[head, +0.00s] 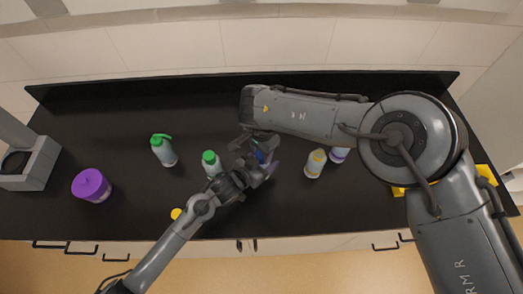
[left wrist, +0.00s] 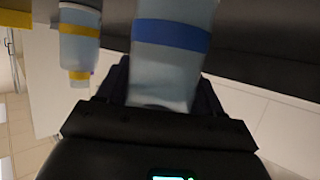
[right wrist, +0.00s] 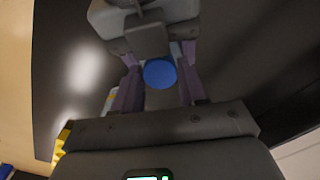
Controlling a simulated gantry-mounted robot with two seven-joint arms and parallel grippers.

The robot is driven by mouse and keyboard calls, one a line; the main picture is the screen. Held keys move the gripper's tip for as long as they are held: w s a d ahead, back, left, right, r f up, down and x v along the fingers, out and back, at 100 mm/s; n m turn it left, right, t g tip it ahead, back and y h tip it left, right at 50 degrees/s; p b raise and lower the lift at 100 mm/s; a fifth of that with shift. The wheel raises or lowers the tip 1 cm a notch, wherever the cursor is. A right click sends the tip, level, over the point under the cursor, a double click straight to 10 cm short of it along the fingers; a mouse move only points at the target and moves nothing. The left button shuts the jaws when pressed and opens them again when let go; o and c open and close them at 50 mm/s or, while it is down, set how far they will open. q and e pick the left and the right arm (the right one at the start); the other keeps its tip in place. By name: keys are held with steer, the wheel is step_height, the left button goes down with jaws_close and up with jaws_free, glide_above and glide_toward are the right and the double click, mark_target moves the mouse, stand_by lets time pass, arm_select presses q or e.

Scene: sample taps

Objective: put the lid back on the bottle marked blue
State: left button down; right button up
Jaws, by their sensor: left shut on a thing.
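The bottle marked blue shows in the left wrist view as a pale bottle with a blue band (left wrist: 170,36). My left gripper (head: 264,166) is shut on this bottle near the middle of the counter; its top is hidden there. The blue lid (right wrist: 160,73) shows as a round disc in the right wrist view, and a bit of blue (head: 260,155) shows in the head view. My right gripper (right wrist: 160,85) points down, its fingers apart on either side of the lid. I cannot tell whether the lid sits on the bottle.
A yellow-marked bottle (head: 315,163) and another pale bottle (head: 338,155) stand to the right. A small yellow piece (head: 176,213) lies near the front edge. A grey device (head: 35,165) stands far left.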

steer(key=c, duration=0.5)
steer(key=m, duration=0.3)
steer(key=o, duration=1.1)
steer(key=shift+o, duration=0.2)
steer(key=shift+r, duration=2.25)
